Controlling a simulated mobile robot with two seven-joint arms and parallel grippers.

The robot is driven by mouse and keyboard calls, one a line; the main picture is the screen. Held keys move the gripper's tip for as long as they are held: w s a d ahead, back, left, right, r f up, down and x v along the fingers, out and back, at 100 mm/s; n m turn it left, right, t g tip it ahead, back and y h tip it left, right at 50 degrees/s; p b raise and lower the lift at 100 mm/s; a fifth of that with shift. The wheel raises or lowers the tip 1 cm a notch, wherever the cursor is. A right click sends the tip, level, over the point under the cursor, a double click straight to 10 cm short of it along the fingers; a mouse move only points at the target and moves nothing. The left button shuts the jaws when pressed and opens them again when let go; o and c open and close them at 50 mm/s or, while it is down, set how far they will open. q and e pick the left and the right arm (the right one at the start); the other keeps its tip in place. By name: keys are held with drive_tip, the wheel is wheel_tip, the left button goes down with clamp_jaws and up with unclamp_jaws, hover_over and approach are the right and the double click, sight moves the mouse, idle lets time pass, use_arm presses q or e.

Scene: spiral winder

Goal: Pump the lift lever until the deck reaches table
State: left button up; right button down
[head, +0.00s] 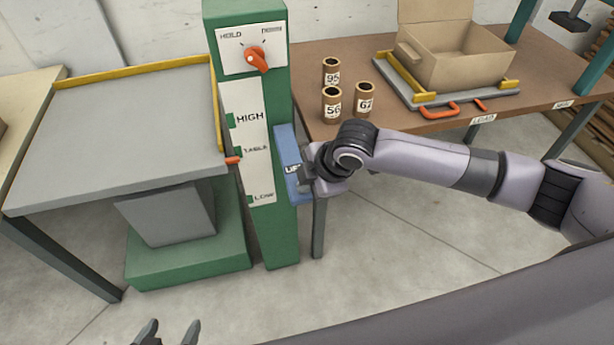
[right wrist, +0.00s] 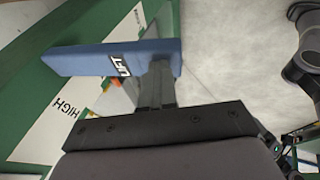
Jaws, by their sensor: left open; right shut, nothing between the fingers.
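The blue lift lever (head: 287,150), lettered "LIFT", is on the right side of the green post (head: 280,235); it also shows in the right wrist view (right wrist: 105,58). My right gripper (head: 300,180) is shut and empty, its fingers (right wrist: 157,82) at the lever's lettered end, seemingly touching it. The grey deck (head: 120,120) with yellow rails stands left of the post on a green base. Its orange-red pointer (head: 232,160) is beside the scale, close to the TABLE mark (head: 240,151) and slightly below it in the picture. My left gripper (head: 167,335) is open and empty at the bottom edge.
An orange knob (head: 257,60) is on the post's top panel, with one label reading HOLD. The brown table (head: 450,123) at right bears several numbered tubes (head: 332,103) and a cardboard box (head: 455,55) on a grey tray. Floor in front is clear.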

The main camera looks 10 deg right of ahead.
drive_tip(key=shift+s+f, duration=0.3)
drive_tip(key=shift+f, duration=0.3)
drive_tip(key=shift+r, duration=0.1)
drive_tip(key=shift+r+p, duration=0.45)
drive_tip(key=shift+p, duration=0.2)
drive_tip(key=a+p+v, duration=0.1)
drive_tip(key=p+v, duration=0.3)
drive_tip(key=v, duration=0.9)
drive_tip(key=shift+r, duration=0.5)
idle(0.9)
